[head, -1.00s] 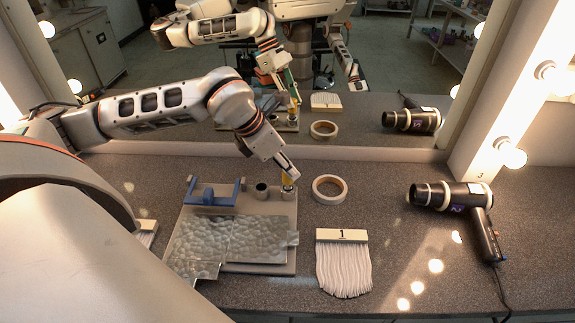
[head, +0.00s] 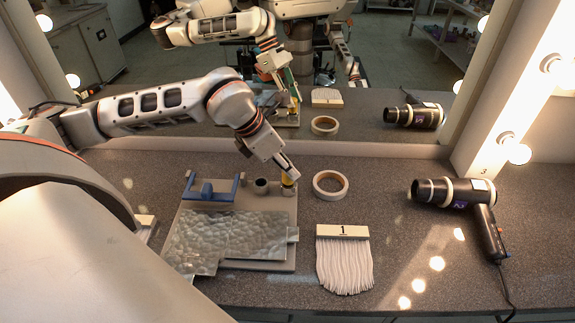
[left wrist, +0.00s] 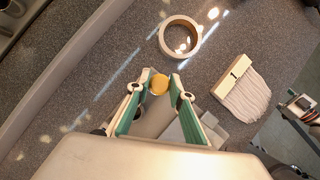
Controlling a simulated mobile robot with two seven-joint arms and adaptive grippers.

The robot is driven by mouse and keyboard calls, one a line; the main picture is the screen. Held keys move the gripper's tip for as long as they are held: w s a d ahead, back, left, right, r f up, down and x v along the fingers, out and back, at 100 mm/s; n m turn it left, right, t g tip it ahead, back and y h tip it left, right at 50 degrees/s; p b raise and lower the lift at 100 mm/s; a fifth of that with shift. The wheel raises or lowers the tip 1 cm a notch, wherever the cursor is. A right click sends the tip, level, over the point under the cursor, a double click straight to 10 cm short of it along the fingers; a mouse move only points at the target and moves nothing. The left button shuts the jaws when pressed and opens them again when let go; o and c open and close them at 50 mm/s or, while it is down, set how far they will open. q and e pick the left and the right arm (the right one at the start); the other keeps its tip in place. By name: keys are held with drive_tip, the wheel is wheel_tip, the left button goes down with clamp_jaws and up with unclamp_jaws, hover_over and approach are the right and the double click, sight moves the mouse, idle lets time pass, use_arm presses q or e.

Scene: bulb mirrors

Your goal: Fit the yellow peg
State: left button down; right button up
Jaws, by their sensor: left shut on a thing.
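The yellow peg (head: 287,181) is between the fingers of my left gripper (head: 291,176), which is shut on it. It stands over or partly in a small metallic round socket (head: 288,190) at the board's back right corner; how deep it sits I cannot tell. In the left wrist view the peg's yellow round top (left wrist: 159,84) shows between the green-padded fingertips (left wrist: 160,80). The grey board (head: 285,267) lies on the counter. My right gripper shows only small, in the mirror (head: 355,73); its jaws are unclear.
A dark-mouthed cup (head: 261,187) and a blue bracket (head: 208,191) stand on the board, left of the peg. Hammered metal sheets (head: 235,238) cover its front. A tape ring (head: 343,186), a white brush (head: 343,262) and a hair dryer (head: 455,191) lie to the right. A mirror stands behind.

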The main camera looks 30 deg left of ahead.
use_arm(q)
drive_tip(key=shift+f, duration=0.25)
drive_tip(key=c, duration=1.7)
unclamp_jaws()
drive_tip(key=o, duration=0.5)
drive_tip(key=shift+r, duration=0.15)
drive_tip(key=shift+p+v, duration=1.15)
drive_tip(key=shift+v, duration=1.75)
